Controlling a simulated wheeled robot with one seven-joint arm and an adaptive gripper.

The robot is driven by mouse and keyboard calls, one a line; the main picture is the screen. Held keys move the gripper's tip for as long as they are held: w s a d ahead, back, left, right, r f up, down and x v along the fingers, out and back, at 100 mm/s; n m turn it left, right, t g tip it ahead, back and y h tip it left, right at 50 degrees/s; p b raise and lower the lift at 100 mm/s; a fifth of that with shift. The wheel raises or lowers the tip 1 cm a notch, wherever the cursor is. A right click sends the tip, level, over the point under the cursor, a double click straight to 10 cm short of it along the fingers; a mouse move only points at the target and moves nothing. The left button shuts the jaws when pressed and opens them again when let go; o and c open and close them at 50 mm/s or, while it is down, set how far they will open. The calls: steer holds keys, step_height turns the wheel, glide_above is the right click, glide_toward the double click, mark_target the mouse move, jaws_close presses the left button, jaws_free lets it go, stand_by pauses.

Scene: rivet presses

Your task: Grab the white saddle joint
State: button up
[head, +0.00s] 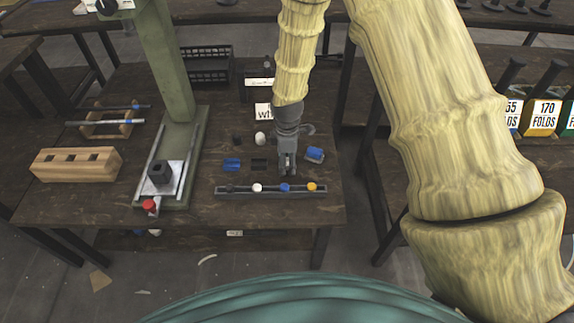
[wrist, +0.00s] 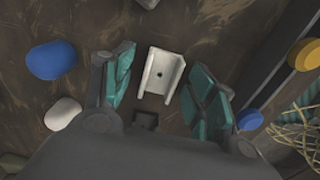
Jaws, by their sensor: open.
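The white saddle joint (wrist: 160,74) is a small U-shaped channel with a dark hole in its floor. In the wrist view it lies on the dark table between the two teal finger pads of my gripper (wrist: 163,82), with a gap on both sides. My gripper is open and empty. In the head view my gripper (head: 287,171) points down over the table, just behind a grey rail; I cannot make out the saddle joint there.
Blue parts (head: 232,164) (head: 314,154) and a white rounded part (head: 260,139) lie near my gripper. A green press (head: 172,80) and a wooden block (head: 76,163) stand to the left.

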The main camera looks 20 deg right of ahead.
steer(key=c, duration=0.9)
steer(key=shift+r, duration=0.1)
steer(key=shift+c, duration=0.2)
